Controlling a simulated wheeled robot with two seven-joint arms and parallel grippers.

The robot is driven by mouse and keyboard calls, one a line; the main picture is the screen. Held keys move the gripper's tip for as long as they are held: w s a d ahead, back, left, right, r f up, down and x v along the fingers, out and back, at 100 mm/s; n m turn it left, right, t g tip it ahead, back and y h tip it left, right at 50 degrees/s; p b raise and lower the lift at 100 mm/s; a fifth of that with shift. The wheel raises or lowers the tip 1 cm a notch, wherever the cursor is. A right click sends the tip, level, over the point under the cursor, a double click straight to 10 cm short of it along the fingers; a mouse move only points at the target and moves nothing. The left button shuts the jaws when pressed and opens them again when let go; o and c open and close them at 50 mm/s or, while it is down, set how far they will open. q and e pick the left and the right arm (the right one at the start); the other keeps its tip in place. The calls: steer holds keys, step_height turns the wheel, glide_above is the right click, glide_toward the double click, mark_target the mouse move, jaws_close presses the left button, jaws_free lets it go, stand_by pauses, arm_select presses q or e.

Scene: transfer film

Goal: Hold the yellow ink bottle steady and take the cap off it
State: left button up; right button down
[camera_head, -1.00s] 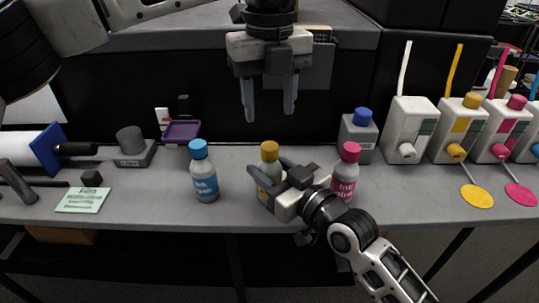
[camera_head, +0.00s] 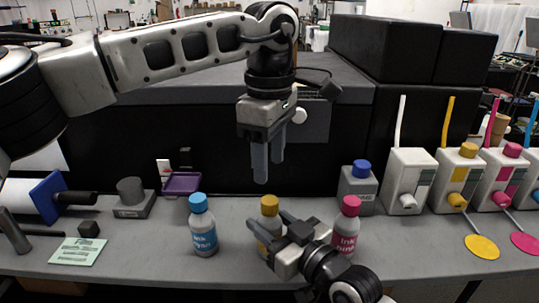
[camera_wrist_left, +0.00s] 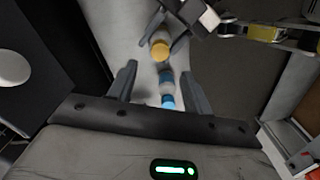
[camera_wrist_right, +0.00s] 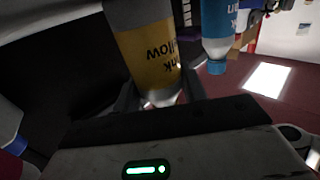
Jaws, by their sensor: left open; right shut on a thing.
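The yellow ink bottle (camera_head: 268,228) stands upright on the grey counter with its yellow cap (camera_head: 269,204) on. My right gripper (camera_head: 276,231) is shut around its body from the front right and hides part of it. In the right wrist view the yellow label (camera_wrist_right: 150,55) sits between the fingers. My left gripper (camera_head: 268,170) is open and empty, pointing down above the cap and apart from it. In the left wrist view the cap (camera_wrist_left: 160,46) shows beyond the gap between the open fingers (camera_wrist_left: 160,85).
A blue ink bottle (camera_head: 203,228) stands left of the yellow one, a magenta bottle (camera_head: 345,226) close on its right. A dark printer body rises behind.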

mark_target(270, 200)
arm_select(q)
steer(key=m, duration=1.7)
steer(key=shift+f+m, duration=0.4)
steer(key=shift+f, duration=0.15)
step_height(270, 200, down, 7)
steer(key=shift+r, duration=0.1)
